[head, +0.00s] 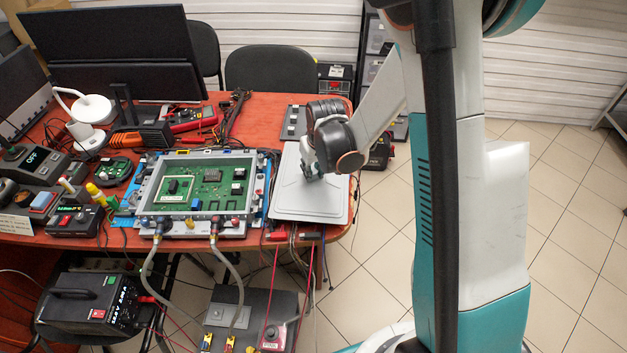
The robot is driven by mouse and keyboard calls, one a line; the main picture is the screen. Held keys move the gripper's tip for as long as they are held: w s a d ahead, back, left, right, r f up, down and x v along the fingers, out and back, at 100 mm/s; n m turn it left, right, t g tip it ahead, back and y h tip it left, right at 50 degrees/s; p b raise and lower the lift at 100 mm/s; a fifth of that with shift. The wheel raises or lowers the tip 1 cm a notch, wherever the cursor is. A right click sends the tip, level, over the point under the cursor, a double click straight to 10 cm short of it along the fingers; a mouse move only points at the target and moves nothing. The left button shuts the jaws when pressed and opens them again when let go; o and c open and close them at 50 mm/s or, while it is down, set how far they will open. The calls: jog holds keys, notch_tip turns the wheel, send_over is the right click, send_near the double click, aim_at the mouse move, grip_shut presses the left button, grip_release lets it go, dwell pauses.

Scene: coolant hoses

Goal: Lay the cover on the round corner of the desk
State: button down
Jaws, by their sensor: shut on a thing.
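The cover (298,203) is a flat light-grey panel with rounded corners. It lies at the right end of the red-brown desk (250,108), close to the rounded front right corner, just right of the open unit with the green circuit board. My gripper (311,174) is over the cover's upper right part, pointing down and shut on it. My wrist hides the fingertips' contact and part of the cover's far edge. I cannot tell whether the cover rests fully on the desk or is slightly above it.
The open unit (197,188) with two hoses stands directly left of the cover. Cables and red wires hang over the desk's front edge below the cover. A grey plate (294,122) lies behind it. Tiled floor (375,245) is free to the right.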

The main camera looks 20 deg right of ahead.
aim_at(315, 174)
notch_tip(315, 174, down, 4)
jog(key=shift+f+b, duration=0.1)
jog(key=shift+b, duration=0.65)
jog(key=c, duration=1.8)
grip_release()
jog(key=o, duration=0.4)
